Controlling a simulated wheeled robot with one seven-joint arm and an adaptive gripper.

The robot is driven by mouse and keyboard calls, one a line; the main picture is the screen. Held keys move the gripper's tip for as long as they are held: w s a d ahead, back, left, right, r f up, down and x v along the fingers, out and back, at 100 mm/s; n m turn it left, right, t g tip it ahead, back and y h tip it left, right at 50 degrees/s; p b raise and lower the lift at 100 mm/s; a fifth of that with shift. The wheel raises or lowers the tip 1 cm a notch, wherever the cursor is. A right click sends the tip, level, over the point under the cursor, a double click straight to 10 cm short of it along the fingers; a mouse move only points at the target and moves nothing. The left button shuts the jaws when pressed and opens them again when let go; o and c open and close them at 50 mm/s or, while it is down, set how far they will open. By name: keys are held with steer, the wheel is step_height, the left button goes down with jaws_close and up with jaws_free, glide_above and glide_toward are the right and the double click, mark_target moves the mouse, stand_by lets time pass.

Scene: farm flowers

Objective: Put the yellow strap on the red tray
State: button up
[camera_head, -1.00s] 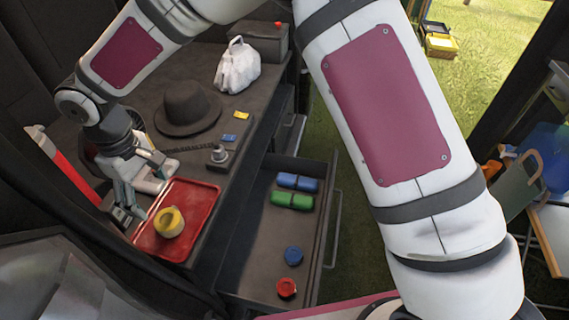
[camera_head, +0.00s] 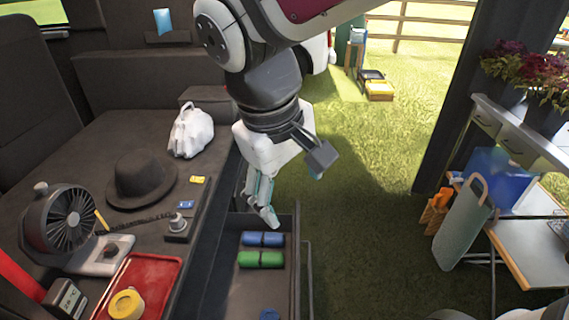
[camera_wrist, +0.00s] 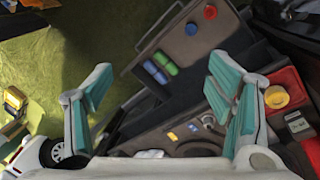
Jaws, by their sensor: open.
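The yellow strap (camera_head: 126,304) is a round roll lying on the red tray (camera_head: 152,272) at the lower left of the head view, near the bottom edge. In the wrist view the strap (camera_wrist: 276,97) sits on the tray (camera_wrist: 287,77) at the right, beyond the right finger. My gripper (camera_head: 262,208) is up over the open drawer, right of the tray and apart from it. Its teal-padded fingers are spread, with nothing between them in the wrist view (camera_wrist: 163,90).
The open drawer (camera_head: 262,292) holds blue straps (camera_head: 263,239), green straps (camera_head: 260,259) and, in the wrist view, a red strap (camera_wrist: 210,12). A fan (camera_head: 68,220), hat (camera_head: 142,180) and white bag (camera_head: 190,130) stand on the counter. Grass lies right of the drawer.

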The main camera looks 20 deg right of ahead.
steer(key=s+d+m+y, duration=0.1)
steer(key=s+d+m, duration=0.1)
steer(key=s, duration=0.4)
steer(key=s+d+m+y, duration=0.1)
steer(key=s+d+m, duration=0.1)
steer(key=s, duration=0.4)
steer(key=shift+s+d+f+t+y, duration=0.3)
steer(key=shift+d+t+y, duration=0.1)
steer(key=shift+d, duration=0.35)
